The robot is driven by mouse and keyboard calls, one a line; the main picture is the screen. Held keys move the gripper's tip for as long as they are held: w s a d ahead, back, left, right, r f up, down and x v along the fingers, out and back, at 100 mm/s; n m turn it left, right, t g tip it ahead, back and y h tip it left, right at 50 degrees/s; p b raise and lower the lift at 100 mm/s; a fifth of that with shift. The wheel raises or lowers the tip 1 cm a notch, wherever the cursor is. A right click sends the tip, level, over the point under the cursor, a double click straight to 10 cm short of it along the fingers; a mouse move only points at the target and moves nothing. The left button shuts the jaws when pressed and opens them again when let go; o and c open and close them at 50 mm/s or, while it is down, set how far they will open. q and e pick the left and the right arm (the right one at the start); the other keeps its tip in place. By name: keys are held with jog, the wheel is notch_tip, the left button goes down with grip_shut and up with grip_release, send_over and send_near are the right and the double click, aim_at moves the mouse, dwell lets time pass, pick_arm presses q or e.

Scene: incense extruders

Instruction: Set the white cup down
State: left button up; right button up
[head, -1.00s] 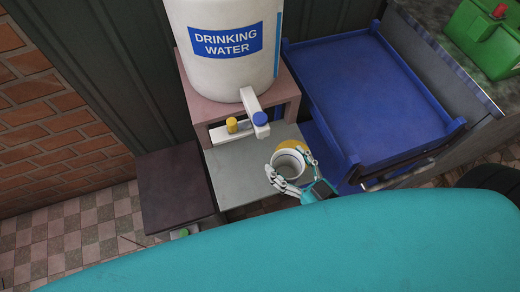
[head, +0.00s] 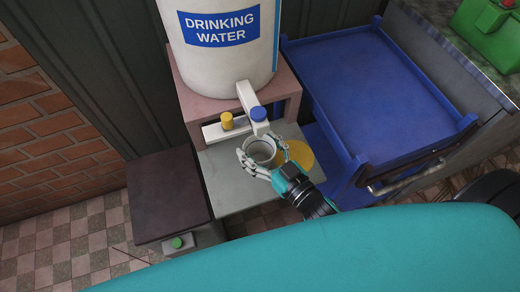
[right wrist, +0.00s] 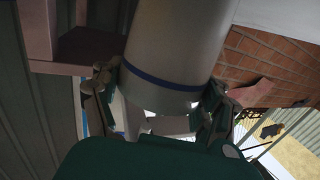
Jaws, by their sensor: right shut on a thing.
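The white cup (head: 261,148) is held upright or nearly so, just below the dispenser's tap (head: 254,103) in the head view. My right gripper (head: 264,160) is shut on it, with fingers on both sides of its wall. In the right wrist view the cup (right wrist: 178,45) is a large pale cylinder with a dark blue band, between my right gripper's fingers (right wrist: 160,100). The cup is over the grey low table (head: 229,188); I cannot tell whether its base touches the surface. My left gripper is not in view.
The drinking-water container (head: 220,65) stands on a pinkish stand (head: 190,107). A yellow round thing (head: 300,154) is right of the cup. A dark low table (head: 165,198) is at left, and an empty blue tray cart (head: 370,90) at right. The grey table's front left is clear.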

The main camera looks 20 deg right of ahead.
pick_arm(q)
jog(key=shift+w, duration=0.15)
pick_arm(e)
jog(key=o, duration=0.9)
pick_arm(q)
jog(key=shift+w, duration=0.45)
pick_arm(e)
jog(key=o, duration=0.5)
jog(key=shift+r, duration=0.1)
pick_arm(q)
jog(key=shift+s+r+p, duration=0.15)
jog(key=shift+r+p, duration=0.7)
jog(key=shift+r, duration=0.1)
pick_arm(e)
jog(key=v, duration=1.2)
